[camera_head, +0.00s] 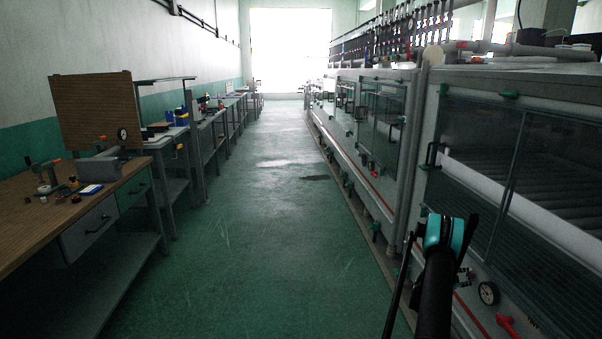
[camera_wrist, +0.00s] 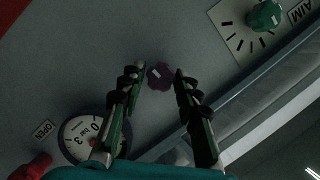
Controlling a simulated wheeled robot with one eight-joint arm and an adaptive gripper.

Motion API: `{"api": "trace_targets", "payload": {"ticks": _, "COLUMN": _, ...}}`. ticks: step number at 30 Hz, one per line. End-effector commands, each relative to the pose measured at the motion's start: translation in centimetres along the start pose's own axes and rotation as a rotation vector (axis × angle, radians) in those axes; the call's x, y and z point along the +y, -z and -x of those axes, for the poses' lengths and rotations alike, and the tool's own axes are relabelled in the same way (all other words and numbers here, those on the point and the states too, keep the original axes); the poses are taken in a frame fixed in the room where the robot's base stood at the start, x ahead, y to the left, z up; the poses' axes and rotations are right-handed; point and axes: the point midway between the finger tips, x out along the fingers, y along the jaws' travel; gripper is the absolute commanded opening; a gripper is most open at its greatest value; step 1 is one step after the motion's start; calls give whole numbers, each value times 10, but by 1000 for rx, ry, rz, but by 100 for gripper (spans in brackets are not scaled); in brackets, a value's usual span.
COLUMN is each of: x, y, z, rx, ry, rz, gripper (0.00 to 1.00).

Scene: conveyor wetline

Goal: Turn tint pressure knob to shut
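A small dark purple knob (camera_wrist: 161,77) with a pale mark sits on the grey panel in the wrist view. No label naming it as the tint pressure knob is readable. My gripper (camera_wrist: 160,72) is open, with one fingertip on either side of this knob and narrow gaps that look clear of it. I cannot tell how far the fingertips stand off the panel. A round pressure gauge (camera_wrist: 82,136) lies at lower left, partly behind a finger; it also shows in the head view (camera_head: 488,292). In the head view my arm hides the knob.
A teal knob (camera_wrist: 265,15) sits on a white dial plate (camera_wrist: 236,34) at upper right. A red handle (camera_wrist: 31,168) is at lower left beside an "OPEN" label (camera_wrist: 43,129). A metal rail (camera_wrist: 262,85) crosses at right. The green aisle floor (camera_head: 270,220) is clear; a workbench (camera_head: 60,205) stands left.

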Motion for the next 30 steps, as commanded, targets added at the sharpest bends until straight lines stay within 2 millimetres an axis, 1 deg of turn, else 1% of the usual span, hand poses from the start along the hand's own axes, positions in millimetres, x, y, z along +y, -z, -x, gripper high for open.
{"api": "trace_targets", "payload": {"ticks": 1, "x": 0, "y": 0, "z": 0, "rx": 0, "ry": 0, "rz": 0, "gripper": 23}}
{"api": "trace_targets", "payload": {"ticks": 4, "x": 0, "y": 0, "z": 0, "rx": 0, "ry": 0, "rz": 0, "gripper": 10}}
{"api": "trace_targets", "payload": {"ticks": 5, "x": 0, "y": 0, "z": 0, "rx": 0, "ry": 0, "rz": 0, "gripper": 8}}
{"api": "trace_targets", "payload": {"ticks": 8, "x": 0, "y": 0, "z": 0, "rx": 1, "ry": 5, "rz": -16, "gripper": 8}}
{"api": "trace_targets", "payload": {"ticks": 16, "x": 2, "y": 0, "z": 0, "rx": 0, "ry": 66, "rz": -212, "gripper": 8}}
{"api": "trace_targets", "payload": {"ticks": 19, "x": 2, "y": 0, "z": 0, "rx": 0, "ry": 74, "rz": -239, "gripper": 8}}
{"api": "trace_targets", "payload": {"ticks": 25, "x": 2, "y": 0, "z": 0, "rx": 0, "ry": 74, "rz": -240, "gripper": 8}}
{"api": "trace_targets", "payload": {"ticks": 26, "x": 2, "y": 0, "z": 0, "rx": 0, "ry": 74, "rz": -240, "gripper": 32}}
{"api": "trace_targets", "payload": {"ticks": 28, "x": 2, "y": 0, "z": 0, "rx": 0, "ry": 74, "rz": -240, "gripper": 41}}
{"api": "trace_targets", "payload": {"ticks": 30, "x": 1, "y": 0, "z": 0, "rx": 0, "ry": 74, "rz": -240, "gripper": 41}}
